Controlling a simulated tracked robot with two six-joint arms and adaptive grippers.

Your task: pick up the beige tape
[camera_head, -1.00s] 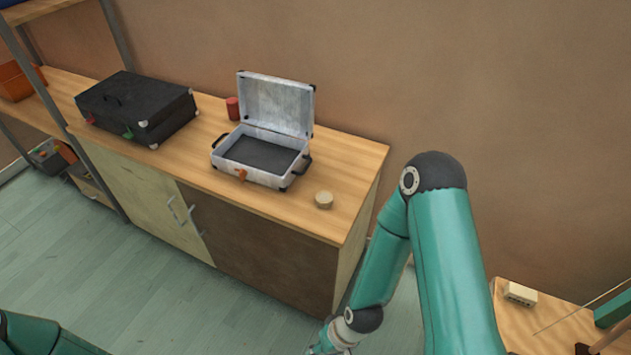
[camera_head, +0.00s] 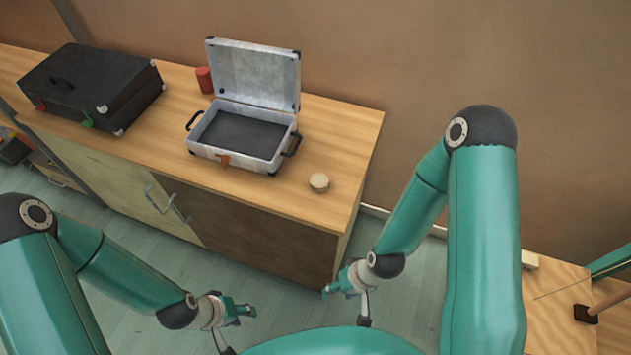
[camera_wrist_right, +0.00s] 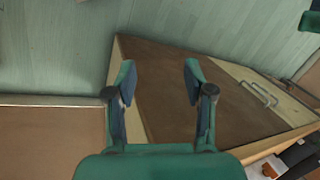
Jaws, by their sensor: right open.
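The beige tape (camera_head: 319,182) is a small round roll on the wooden cabinet top, near its front right, to the right of the open suitcase. My right gripper (camera_head: 338,288) is in front of the cabinet and below its top, apart from the tape. In the right wrist view my right gripper (camera_wrist_right: 158,72) is open with nothing between its fingers, facing the brown cabinet door; I cannot make out the tape there. My left gripper (camera_head: 245,312) is further left over the floor, away from the tape; its opening is too small to judge.
The open silver suitcase (camera_head: 215,152) stands left of the tape, with a red can (camera_head: 204,80) beside its lid. A black case (camera_head: 90,85) lies at the cabinet's left. The cabinet top (camera_head: 345,130) is clear around the tape. Another wooden table (camera_head: 550,310) is at right.

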